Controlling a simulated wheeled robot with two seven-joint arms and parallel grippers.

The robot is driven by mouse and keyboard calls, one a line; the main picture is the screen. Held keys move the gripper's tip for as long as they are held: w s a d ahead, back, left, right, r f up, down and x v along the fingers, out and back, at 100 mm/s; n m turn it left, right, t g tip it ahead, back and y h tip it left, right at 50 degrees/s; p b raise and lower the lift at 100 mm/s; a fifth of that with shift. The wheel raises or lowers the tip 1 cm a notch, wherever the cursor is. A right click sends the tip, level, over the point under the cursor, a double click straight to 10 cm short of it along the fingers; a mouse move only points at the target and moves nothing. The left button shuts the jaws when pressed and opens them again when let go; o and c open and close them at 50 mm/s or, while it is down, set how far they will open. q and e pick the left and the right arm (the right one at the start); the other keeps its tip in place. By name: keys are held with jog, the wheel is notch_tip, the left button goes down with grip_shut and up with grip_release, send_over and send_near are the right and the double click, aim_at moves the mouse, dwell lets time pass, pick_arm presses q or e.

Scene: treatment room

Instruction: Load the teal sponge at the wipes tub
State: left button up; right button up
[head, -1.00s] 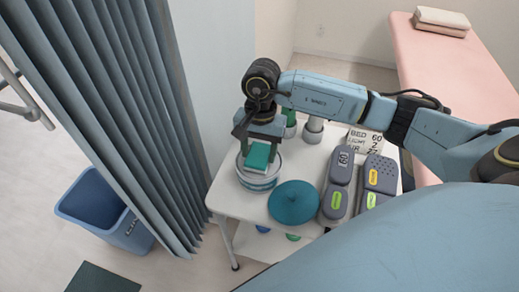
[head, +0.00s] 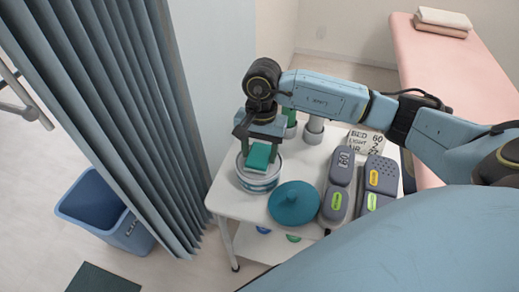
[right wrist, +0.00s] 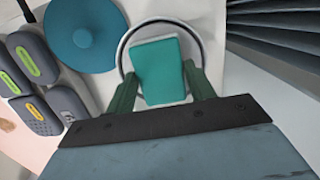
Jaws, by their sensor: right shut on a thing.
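The teal sponge (head: 259,157) is a small block between the fingers of my right gripper (head: 261,146), which is shut on it. In the right wrist view the sponge (right wrist: 159,70) lies between the two dark green fingers, over the round mouth of the wipes tub. The teal round lid (head: 295,204) lies beside the tub. My left gripper is not in view.
Grey devices with coloured labels (head: 335,203) stand right of the lid on the white table (head: 225,200). Bottles (head: 314,130) and a sign (head: 363,140) are behind. A pleated curtain (head: 120,110) hangs close on the left, with a blue bin (head: 105,212) beyond it.

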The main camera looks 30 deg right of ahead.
aim_at(259, 154)
jog(key=shift+f+b, duration=0.2)
jog(key=shift+b, duration=0.55)
dwell(3.1)
jog(key=shift+r+p, duration=1.95)
jog(key=shift+r, duration=1.6)
